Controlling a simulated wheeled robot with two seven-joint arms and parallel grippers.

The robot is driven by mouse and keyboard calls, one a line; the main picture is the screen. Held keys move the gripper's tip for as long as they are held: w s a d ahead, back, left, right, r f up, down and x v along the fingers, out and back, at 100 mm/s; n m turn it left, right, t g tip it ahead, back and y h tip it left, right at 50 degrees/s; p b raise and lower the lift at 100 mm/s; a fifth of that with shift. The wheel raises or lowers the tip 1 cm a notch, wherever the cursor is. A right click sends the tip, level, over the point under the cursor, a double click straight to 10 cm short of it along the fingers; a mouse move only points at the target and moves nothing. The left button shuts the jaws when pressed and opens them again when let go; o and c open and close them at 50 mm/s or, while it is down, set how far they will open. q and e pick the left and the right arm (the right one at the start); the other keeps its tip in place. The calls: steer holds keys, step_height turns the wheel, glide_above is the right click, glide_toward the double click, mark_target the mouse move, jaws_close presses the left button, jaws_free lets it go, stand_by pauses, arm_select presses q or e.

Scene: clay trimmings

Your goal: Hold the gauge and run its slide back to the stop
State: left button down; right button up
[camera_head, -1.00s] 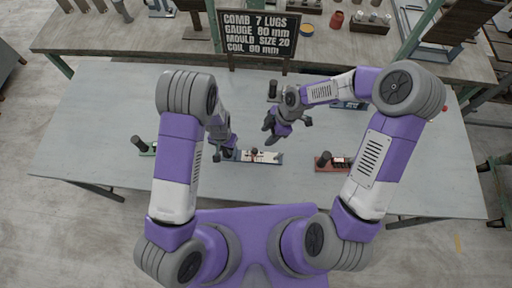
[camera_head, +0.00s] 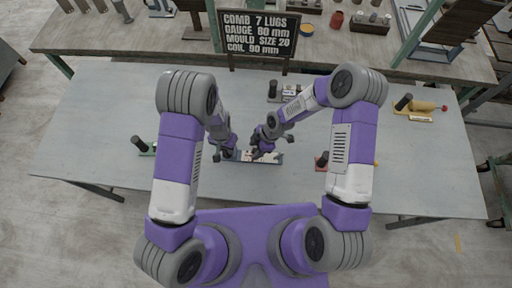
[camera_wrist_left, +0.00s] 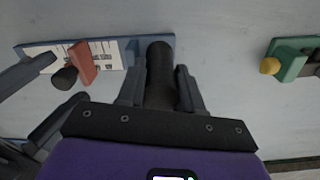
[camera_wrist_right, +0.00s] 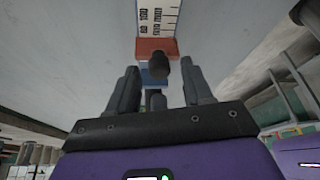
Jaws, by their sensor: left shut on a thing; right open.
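The gauge (camera_head: 271,160) is a blue board with a white printed scale, lying on the grey table; it also shows in the left wrist view (camera_wrist_left: 130,45). A red slide (camera_wrist_left: 82,62) with a black knob (camera_wrist_left: 65,77) sits across the scale, away from the handle end. My left gripper (camera_wrist_left: 160,90) is shut on the gauge's black upright handle (camera_wrist_left: 160,65). My right gripper (camera_wrist_right: 160,82) is open, its fingertips either side of the slide's knob (camera_wrist_right: 160,68), apart from it. In the head view the grippers hide part of the gauge.
A green-based tool (camera_head: 146,148) lies to the left and a red one (camera_head: 321,160) to the right, partly behind my right arm. A tool with a black handle (camera_head: 273,88) stands behind, and a yellow one (camera_head: 420,106) at far right. A lettered sign (camera_head: 258,35) stands at the back.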

jaws_close()
arm_select(q)
steer(key=shift+d, duration=0.1)
arm_select(e)
steer(key=shift+w+a, duration=0.15)
steer(key=shift+a, duration=0.75)
steer(key=shift+w+a, duration=0.15)
steer(key=shift+a, duration=0.75)
jaws_free()
steer(key=shift+d, duration=0.1)
steer(key=v, duration=1.2)
